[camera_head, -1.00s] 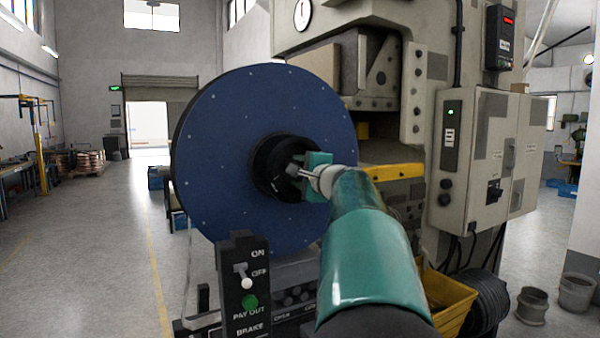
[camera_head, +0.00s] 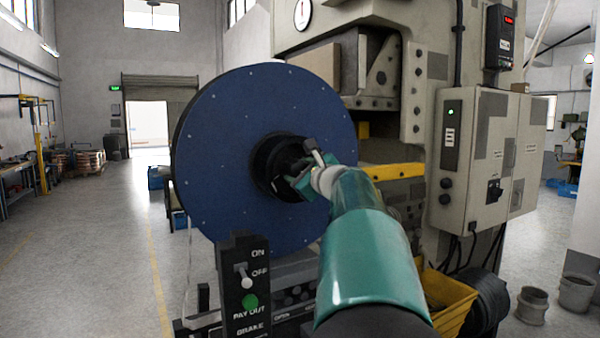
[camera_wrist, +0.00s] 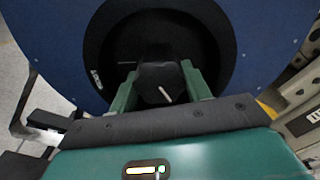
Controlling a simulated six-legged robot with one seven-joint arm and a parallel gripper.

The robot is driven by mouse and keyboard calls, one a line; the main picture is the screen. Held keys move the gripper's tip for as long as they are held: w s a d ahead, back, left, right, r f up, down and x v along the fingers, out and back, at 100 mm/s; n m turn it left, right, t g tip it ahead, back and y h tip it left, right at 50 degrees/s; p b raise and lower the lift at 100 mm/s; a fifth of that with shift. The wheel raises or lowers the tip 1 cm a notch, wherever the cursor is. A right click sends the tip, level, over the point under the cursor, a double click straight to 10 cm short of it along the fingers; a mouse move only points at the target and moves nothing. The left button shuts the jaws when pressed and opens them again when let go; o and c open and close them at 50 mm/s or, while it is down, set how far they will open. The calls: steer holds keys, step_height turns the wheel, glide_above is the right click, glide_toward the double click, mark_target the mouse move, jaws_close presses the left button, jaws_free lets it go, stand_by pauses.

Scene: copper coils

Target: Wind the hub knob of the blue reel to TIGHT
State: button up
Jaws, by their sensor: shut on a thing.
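The blue reel (camera_head: 225,130) stands upright in the middle of the head view, with a black hub (camera_head: 270,165) at its centre. My gripper (camera_head: 306,178) is in front of the hub, its green fingers turned at a slant. In the wrist view the fingers of my gripper (camera_wrist: 163,88) are shut on the dark hub knob (camera_wrist: 158,77), one on each side. A pale pointer line shows on the knob's face. Small white lettering (camera_wrist: 97,79) is on the hub's left, too small to read. My arm hides part of the hub in the head view.
A brake panel (camera_head: 245,285) with an ON/OFF lever and a green button stands below the reel. A large press (camera_head: 415,100) and a grey cabinet (camera_head: 490,150) are at the right. A yellow bin (camera_head: 450,300) lies behind my arm. The floor at left is clear.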

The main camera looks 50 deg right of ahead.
steer(key=shift+m, duration=0.3)
steer(key=o, duration=1)
steer(key=shift+s, duration=0.15)
steer(key=v, duration=1.3)
steer(key=shift+s, duration=0.25)
